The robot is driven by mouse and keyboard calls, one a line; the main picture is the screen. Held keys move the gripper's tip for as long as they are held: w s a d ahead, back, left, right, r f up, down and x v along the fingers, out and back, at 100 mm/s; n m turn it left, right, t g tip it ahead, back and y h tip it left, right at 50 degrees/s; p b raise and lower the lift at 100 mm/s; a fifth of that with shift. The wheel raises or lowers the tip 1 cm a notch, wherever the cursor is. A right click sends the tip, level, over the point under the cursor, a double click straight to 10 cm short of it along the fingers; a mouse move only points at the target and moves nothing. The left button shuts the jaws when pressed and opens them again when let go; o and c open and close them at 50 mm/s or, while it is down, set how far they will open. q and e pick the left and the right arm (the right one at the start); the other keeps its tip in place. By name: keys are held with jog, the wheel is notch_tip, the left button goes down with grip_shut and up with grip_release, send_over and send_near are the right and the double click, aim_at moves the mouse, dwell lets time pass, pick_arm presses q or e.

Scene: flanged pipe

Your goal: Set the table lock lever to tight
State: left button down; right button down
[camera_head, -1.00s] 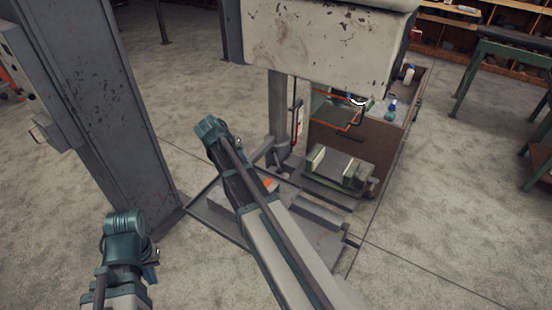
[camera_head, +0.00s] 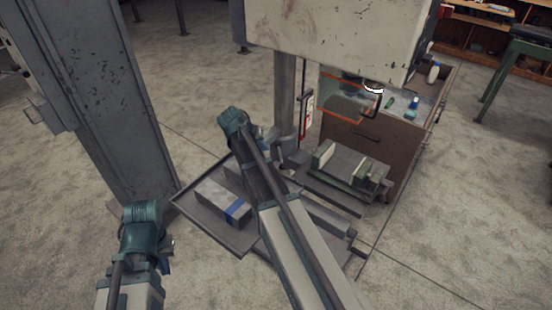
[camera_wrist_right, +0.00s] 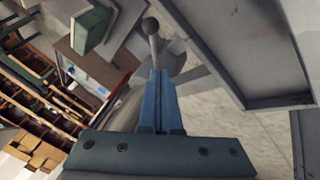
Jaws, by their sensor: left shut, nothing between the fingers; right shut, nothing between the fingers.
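A ball-ended lever (camera_wrist_right: 151,27), which looks like the table lock lever, stands just beyond my right fingertips in the right wrist view, with a round grey part behind it. My right gripper (camera_wrist_right: 158,75) is shut and empty, its blue fingers pointing at the lever. I cannot tell whether they touch. In the head view my right arm reaches towards the machine column (camera_head: 284,90), and its own links hide the fingers and lever. My left gripper (camera_head: 168,244) shows only as a small part beside its teal wrist at the lower left, apart from the machine.
A vise (camera_head: 350,168) sits on the machine's table right of the column. The machine head (camera_head: 335,35) overhangs it. A brown cabinet (camera_head: 362,140) with bottles stands behind. A grey block with a blue band (camera_head: 222,203) lies on the base plate. A grey post (camera_head: 90,100) rises at left.

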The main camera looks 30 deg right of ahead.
aim_at(281, 160)
jog(key=b+x, duration=0.8)
jog(key=x, duration=0.2)
dwell(0.4)
jog(key=shift+s+d+n+t, duration=0.2)
jog(key=shift+s+d+n, duration=0.15)
jog(key=shift+d, duration=0.2)
jog(key=shift+s+d+n+t, duration=0.25)
jog(key=shift+s+d, duration=0.2)
jog(key=shift+d, duration=0.15)
jog(key=shift+r, duration=0.15)
